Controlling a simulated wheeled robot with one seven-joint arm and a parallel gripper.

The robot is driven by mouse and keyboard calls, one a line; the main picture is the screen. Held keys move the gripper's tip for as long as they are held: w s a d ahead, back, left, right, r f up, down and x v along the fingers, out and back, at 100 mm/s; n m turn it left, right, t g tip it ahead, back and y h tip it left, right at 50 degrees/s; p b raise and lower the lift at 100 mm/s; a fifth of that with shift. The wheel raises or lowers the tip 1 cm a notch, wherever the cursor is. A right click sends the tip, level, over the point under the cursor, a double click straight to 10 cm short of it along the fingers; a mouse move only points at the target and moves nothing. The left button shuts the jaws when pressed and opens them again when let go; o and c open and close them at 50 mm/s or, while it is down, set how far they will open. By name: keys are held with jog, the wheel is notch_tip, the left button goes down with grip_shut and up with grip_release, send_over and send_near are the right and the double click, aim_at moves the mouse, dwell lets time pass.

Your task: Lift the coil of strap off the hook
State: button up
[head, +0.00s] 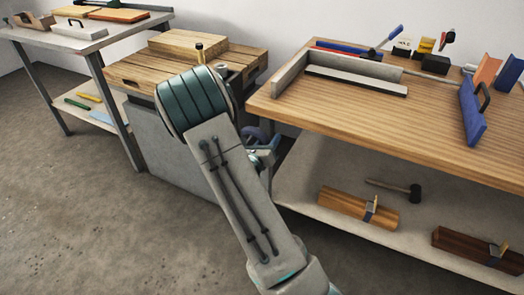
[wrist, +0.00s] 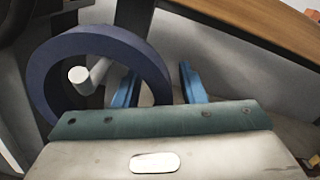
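The coil of strap is a dark blue ring (wrist: 62,50) in the wrist view. It hangs on a pale, round-ended hook (wrist: 80,75) that shows through its hole. My gripper (wrist: 156,82) has its two blue fingers apart, one showing within the ring's hole and one outside its right side. The right side of the ring lies between them, with a gap visible to the right finger. In the head view my arm hides most of the coil, and my gripper (head: 264,153) shows only in part beside the bench end.
A wooden-topped workbench (head: 430,125) with a lower shelf (head: 310,165) stands close on the right, its edge near my gripper. A smaller wood-topped cabinet (head: 155,75) stands behind my arm. A table (head: 85,42) is at far left. Floor is clear at left.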

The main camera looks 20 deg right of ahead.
jog(key=shift+w+d, duration=0.35)
jog(key=shift+d, duration=0.1)
grip_shut()
jog(key=shift+r, duration=0.25)
jog(key=shift+r+p, duration=0.5)
jog(key=shift+p, duration=0.1)
